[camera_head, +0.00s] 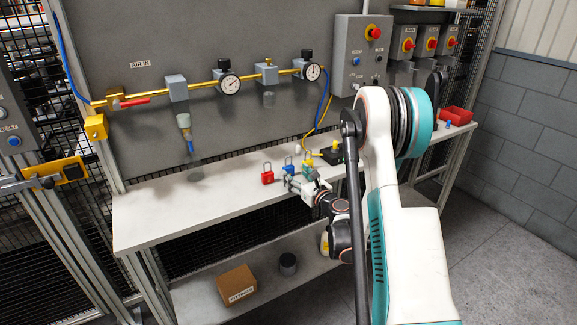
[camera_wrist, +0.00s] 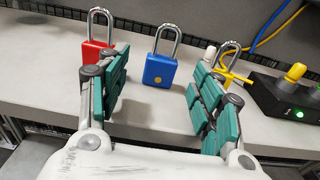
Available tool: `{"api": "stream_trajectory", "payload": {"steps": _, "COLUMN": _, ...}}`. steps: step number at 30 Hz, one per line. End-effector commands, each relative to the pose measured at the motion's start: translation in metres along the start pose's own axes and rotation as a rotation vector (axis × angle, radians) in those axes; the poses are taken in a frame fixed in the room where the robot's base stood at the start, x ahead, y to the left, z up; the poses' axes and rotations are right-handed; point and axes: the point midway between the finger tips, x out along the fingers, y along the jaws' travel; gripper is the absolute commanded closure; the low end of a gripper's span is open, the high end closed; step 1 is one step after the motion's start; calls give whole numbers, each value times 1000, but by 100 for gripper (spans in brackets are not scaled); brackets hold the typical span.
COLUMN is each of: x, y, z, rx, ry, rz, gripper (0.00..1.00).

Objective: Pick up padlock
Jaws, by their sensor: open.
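Several padlocks stand upright on the grey bench. A red padlock (camera_head: 267,174) is at the left; it also shows in the wrist view (camera_wrist: 94,50), partly behind the left finger. A blue padlock (camera_head: 288,163) stands between the others; in the wrist view its blue body (camera_wrist: 159,71) shows between my fingers, farther out. A yellow padlock (camera_head: 308,173) is at the right; its shackle (camera_wrist: 230,48) shows in the wrist view, with the body mostly behind the right finger. My gripper (camera_head: 297,183) is open, its green-padded fingers (camera_wrist: 160,88) apart with nothing between them, in front of the padlocks.
A black box (camera_wrist: 292,101) with a green light and yellow knob stands right of the padlocks. Yellow and blue cables run behind it. The bench (camera_head: 160,215) is clear at the left. A cardboard box (camera_head: 237,285) and dark cylinder (camera_head: 288,263) are on the lower shelf.

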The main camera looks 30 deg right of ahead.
Motion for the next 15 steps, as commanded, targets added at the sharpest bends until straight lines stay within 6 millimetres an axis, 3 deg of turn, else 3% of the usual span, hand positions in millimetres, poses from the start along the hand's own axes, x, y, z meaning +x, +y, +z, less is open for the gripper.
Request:
{"api": "stream_trajectory", "payload": {"steps": 8, "x": 22, "y": 0, "z": -4, "rx": 0, "ry": 0, "rz": 0, "gripper": 40}}
{"api": "stream_trajectory", "payload": {"steps": 15, "x": 55, "y": -4, "z": -10, "rx": 0, "ry": 0, "rz": 1, "gripper": 40}}
